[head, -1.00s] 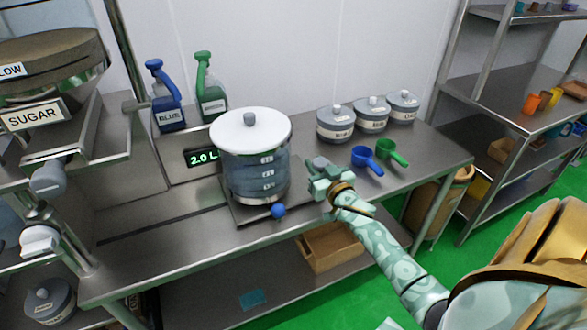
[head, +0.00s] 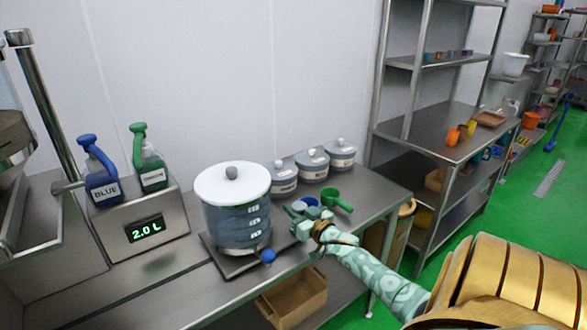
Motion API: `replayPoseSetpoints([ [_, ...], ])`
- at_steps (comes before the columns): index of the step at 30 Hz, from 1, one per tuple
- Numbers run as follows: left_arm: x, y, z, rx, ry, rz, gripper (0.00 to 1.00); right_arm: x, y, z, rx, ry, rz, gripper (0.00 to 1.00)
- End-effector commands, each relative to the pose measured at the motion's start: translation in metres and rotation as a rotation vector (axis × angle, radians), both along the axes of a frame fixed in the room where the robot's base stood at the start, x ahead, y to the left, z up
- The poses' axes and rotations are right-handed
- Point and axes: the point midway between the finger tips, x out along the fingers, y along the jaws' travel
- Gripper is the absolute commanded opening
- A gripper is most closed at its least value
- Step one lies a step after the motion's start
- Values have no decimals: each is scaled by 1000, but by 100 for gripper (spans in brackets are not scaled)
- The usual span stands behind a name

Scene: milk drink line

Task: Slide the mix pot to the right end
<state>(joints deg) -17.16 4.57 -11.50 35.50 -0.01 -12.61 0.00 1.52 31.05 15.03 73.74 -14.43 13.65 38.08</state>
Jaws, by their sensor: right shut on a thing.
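The mix pot (head: 238,222) is a clear bluish vessel with a white lid and a dark lid knob. It stands upright on a dark metal base plate (head: 226,265) on the steel bench, with a blue ball knob (head: 268,256) at its lower front. My left gripper is not in view.
A blue scoop (head: 306,203) and a green scoop (head: 337,202) lie just beyond my right gripper. Grey lidded canisters (head: 312,167) stand behind. A display box (head: 177,222) with blue and green bottles is left. The bench's right end (head: 400,192) looks clear.

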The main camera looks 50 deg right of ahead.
Motion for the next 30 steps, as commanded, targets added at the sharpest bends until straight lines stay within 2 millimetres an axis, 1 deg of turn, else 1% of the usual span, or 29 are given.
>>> replayPoseSetpoints([
  [2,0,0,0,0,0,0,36,-1,-4,1,-4,2,-7,0],
  [3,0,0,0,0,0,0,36,-1,-4,1,-4,2,-7,26],
  [5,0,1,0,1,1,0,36,-1,-4,1,-4,1,-7,43],
  [6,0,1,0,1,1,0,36,-1,-4,1,-4,1,-7,45],
  [14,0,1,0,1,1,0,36,-1,-2,1,-2,1,-4,45],
  [17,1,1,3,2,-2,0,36,-8,0,1,-2,1,-4,45],
  [20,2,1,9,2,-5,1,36,-25,4,2,0,3,-4,45],
  [23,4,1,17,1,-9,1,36,-50,10,2,1,3,-4,45],
  [24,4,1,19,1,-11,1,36,-61,12,3,1,3,-5,45],
  [30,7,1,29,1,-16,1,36,-114,24,2,0,3,-6,45],
])
